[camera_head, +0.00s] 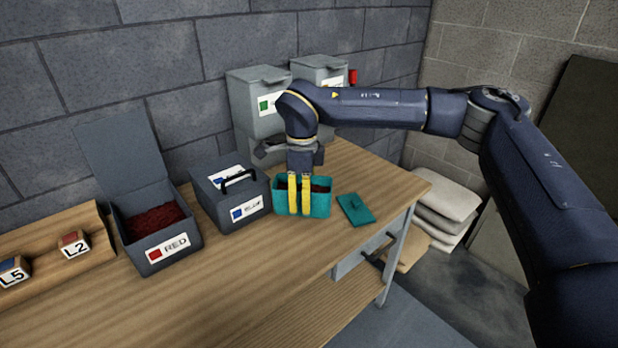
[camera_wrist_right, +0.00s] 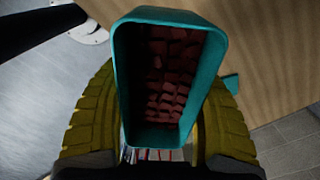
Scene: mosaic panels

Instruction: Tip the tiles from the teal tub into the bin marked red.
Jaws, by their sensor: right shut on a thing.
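The teal tub (camera_head: 320,205) is at the right part of the bench, and dark red tiles show inside it. My right gripper (camera_head: 299,195) reaches down over it, and its yellow fingers are shut on it. In the right wrist view the tub (camera_wrist_right: 155,135) lies between the two fingers, with many red tiles (camera_wrist_right: 170,85) in it. I cannot tell whether its base touches the bench. The grey bin marked RED (camera_head: 185,252) stands to the left, its lid (camera_head: 122,150) raised and red tiles (camera_head: 155,220) inside. My left gripper is not in view.
A closed blue-labelled box (camera_head: 232,218) with a black handle stands between the RED bin and the tub. A teal lid (camera_head: 355,208) lies right of the tub. A green-labelled bin (camera_head: 255,95) stands behind. Lettered blocks (camera_head: 73,244) sit on a wooden rack at left. The bench front is clear.

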